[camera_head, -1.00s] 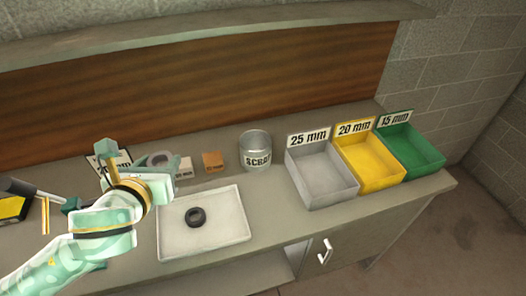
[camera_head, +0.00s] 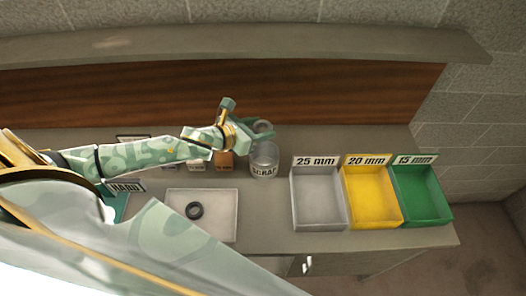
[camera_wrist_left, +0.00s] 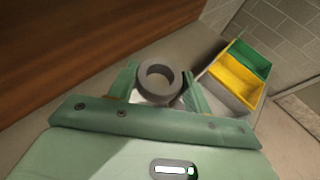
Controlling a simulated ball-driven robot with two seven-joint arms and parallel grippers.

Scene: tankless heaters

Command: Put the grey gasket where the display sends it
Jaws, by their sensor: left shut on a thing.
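The grey gasket (camera_head: 263,127) is a thick ring held by my left gripper (camera_head: 250,131), in the air near the scrap can. In the left wrist view the gasket (camera_wrist_left: 146,80) sits between the two green fingers (camera_wrist_left: 157,88), its hole facing the camera. The 25 mm grey bin (camera_head: 318,200), the 20 mm yellow bin (camera_head: 371,197) and the 15 mm green bin (camera_head: 421,196) stand in a row to the right and look empty. The scrap can (camera_head: 264,160) stands just below the gripper in the picture. I cannot make out a display reading. My right gripper is not in view.
A dark ring (camera_head: 194,210) lies on a white tray (camera_head: 228,225). A sign reading HARD (camera_head: 126,186) is at the left, partly behind my arm. Small blocks, one orange (camera_head: 225,160), stand at the back. A wooden backboard (camera_head: 340,95) rises behind the counter.

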